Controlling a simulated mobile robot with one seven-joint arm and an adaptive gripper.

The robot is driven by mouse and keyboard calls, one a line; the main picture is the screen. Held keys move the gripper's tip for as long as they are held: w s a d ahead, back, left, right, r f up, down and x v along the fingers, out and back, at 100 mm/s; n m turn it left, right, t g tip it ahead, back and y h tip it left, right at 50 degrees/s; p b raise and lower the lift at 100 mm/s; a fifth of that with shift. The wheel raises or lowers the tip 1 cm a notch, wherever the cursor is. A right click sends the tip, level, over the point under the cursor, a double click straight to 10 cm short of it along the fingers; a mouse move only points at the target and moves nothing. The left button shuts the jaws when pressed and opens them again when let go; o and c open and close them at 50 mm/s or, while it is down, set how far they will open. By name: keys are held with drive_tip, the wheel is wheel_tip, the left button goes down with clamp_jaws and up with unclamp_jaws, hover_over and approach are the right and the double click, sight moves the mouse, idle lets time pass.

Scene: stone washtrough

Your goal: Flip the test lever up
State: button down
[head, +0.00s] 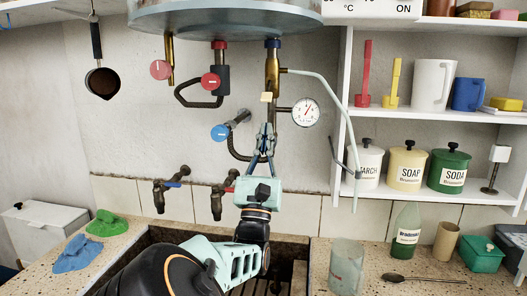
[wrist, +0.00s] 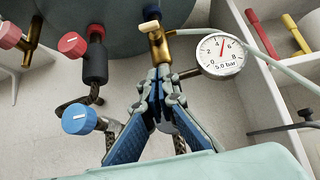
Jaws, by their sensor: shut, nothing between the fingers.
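A brass safety valve (head: 272,70) hangs under the tank, with a blue collar at its top. A small cream tab (head: 267,97), which looks like the test lever, sits at the valve's lower front. In the wrist view the cream tab (wrist: 149,27) shows just above my fingertips. My gripper (head: 266,127) is shut and empty, pointing up below the tab. In the wrist view my gripper (wrist: 160,74) has its tips together, close under the valve body. I cannot tell whether they touch it. The valve's lower end is partly hidden behind my fingers.
A pressure gauge (head: 305,112) sits close right of the valve. A blue round knob (head: 220,133) and a red one (head: 211,82) are at left. A pale hose (head: 325,90) curves down at right. The tank (head: 225,15) is overhead; shelves (head: 420,115) stand right.

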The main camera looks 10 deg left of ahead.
sight(268, 90)
drive_tip(key=shift+s+r, duration=0.15)
drive_tip(key=shift+r, duration=1.15)
drive_tip(key=shift+s+r, duration=0.15)
drive_tip(key=shift+r, duration=1.15)
drive_tip(key=shift+s+r+p, duration=0.1)
drive_tip(key=shift+r+p, duration=0.15)
drive_tip(key=shift+p, duration=0.8)
drive_tip(key=shift+s+g+p, duration=0.1)
drive_tip(key=shift+g+p, duration=0.2)
drive_tip(key=shift+p, duration=0.05)
